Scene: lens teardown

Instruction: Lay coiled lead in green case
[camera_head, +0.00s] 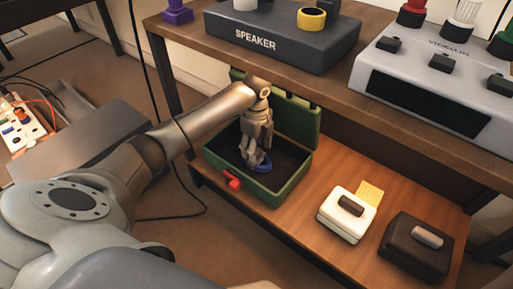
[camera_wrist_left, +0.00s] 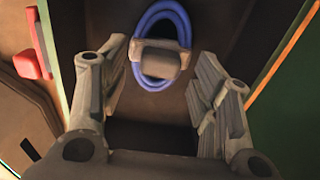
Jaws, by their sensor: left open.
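The green case (camera_head: 275,197) stands open on the lower wooden shelf, its lid raised at the back and a red latch (camera_head: 233,183) on its front. The blue coiled lead (camera_head: 262,168) lies inside on the dark floor of the case. In the left wrist view the blue coil (camera_wrist_left: 150,84) shows as an oval loop with a grey band or block across its middle. My left gripper (camera_head: 253,160) reaches down into the case just above the coil. Its fingers (camera_wrist_left: 158,85) are spread on either side of the coil, apart from it. My right gripper is not in view.
A white box (camera_head: 340,224) with a yellow note and a dark box (camera_head: 405,255) stand to the right on the shelf. The upper shelf, with the speaker unit (camera_head: 270,42) and a grey console (camera_head: 425,90), overhangs the case. A black cable hangs at the left.

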